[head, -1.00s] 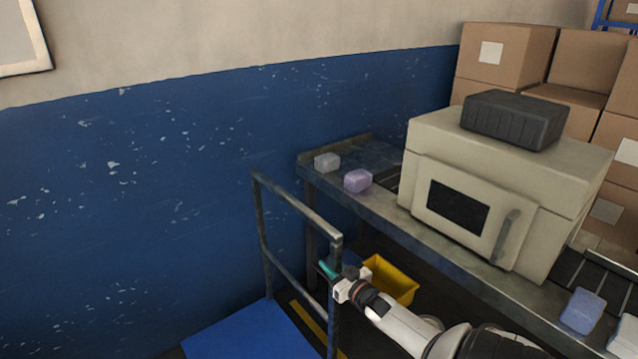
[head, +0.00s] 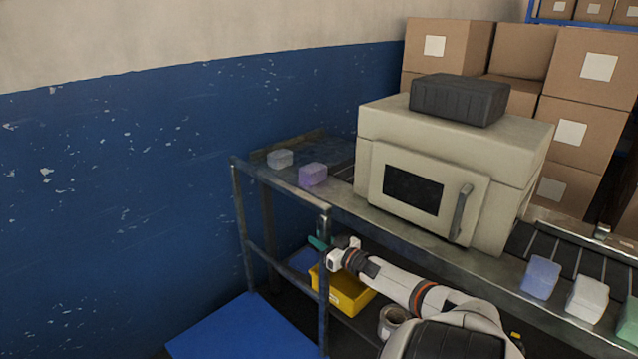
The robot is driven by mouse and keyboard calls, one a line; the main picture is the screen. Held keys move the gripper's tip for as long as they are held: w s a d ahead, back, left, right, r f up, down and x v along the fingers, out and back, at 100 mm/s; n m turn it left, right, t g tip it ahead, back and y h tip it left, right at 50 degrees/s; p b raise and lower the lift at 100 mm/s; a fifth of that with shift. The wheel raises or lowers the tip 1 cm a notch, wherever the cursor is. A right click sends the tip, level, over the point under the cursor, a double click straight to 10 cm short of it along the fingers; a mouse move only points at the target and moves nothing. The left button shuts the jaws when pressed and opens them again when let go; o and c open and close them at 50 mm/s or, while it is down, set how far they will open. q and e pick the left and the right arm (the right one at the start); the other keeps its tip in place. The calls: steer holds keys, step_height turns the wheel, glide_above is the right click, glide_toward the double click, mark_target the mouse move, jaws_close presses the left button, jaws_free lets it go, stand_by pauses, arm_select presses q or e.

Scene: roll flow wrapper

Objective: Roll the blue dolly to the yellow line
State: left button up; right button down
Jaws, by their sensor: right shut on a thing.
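The blue dolly (head: 240,335) stands at the lower left, with its flat blue deck and grey metal handle frame (head: 282,190) in view. My right gripper (head: 322,246) is shut on the near upright of the handle frame, below its top rail. The dolly's wheels are out of view. My left gripper is not in view. The yellow line cannot be made out in the present view.
A conveyor table (head: 440,240) carries the beige wrapper machine (head: 450,170) and small wrapped packs (head: 541,278). A yellow bin (head: 343,290) and a roll (head: 392,320) sit under it. Cardboard boxes (head: 585,75) are stacked behind. A blue wall (head: 120,200) closes the left.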

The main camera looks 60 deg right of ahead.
steer(key=c, duration=1.5)
jaws_free()
steer(key=shift+d+r, duration=0.1)
steer(key=shift+d, duration=0.1)
steer(key=o, duration=0.3)
steer(key=shift+s+d, duration=0.1)
steer(key=shift+s, duration=0.05)
steer(key=shift+o, duration=0.2)
steer(key=shift+s+a, duration=0.2)
steer(key=shift+s, duration=0.15)
steer(key=p+v, duration=0.2)
steer(key=v, duration=0.9)
steer(key=shift+s, duration=0.15)
